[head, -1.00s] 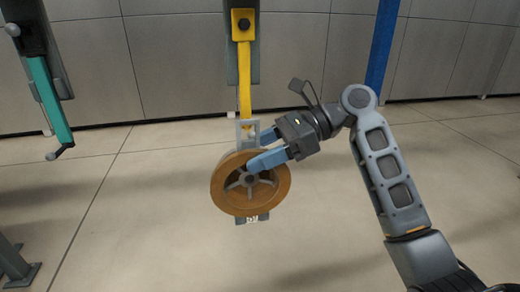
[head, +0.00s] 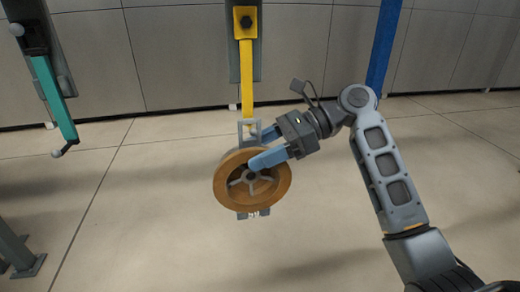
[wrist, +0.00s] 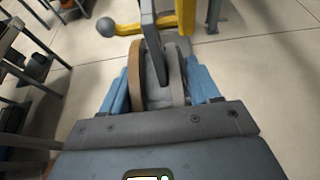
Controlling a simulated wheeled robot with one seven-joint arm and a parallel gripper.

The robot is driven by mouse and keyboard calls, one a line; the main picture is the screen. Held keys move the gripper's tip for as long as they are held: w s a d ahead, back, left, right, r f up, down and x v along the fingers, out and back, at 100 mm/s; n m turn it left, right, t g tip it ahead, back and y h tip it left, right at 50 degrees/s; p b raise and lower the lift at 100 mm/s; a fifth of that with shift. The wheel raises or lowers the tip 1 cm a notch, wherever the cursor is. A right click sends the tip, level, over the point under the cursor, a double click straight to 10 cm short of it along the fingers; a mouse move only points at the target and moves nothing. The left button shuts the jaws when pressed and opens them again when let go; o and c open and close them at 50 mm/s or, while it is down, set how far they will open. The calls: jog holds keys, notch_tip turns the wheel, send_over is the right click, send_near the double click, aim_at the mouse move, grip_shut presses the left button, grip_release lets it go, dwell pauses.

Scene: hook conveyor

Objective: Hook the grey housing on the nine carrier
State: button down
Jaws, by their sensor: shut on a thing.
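The grey housing (head: 270,134) has a brown wheel (head: 233,194) on its face and a grey loop on top. My gripper (head: 262,157) is shut on the housing, one blue finger across the wheel. In the wrist view the housing (wrist: 157,75) sits between both fingers (wrist: 160,95). A yellow carrier (head: 246,80) hangs just above and behind the loop. Its yellow hook arm (wrist: 128,29) ends in a grey ball (wrist: 107,27). The loop overlaps this arm in the wrist view; I cannot tell whether it is around it. No carrier number is legible.
A teal carrier (head: 52,95) with a ball-ended hook hangs at the left. A blue post (head: 384,45) stands behind my arm. A grey stand (head: 18,255) is at the lower left, and dark racks (wrist: 20,70) show in the wrist view. The middle floor is open.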

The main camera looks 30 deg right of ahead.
jog(key=shift+c, duration=0.8)
grip_release()
jog(key=shift+d, duration=0.1)
jog(key=v, duration=0.7)
jog(key=shift+s+d+r+b, duration=0.15)
jog(key=shift+d+r+b, duration=0.05)
jog(key=shift+d+b, duration=0.1)
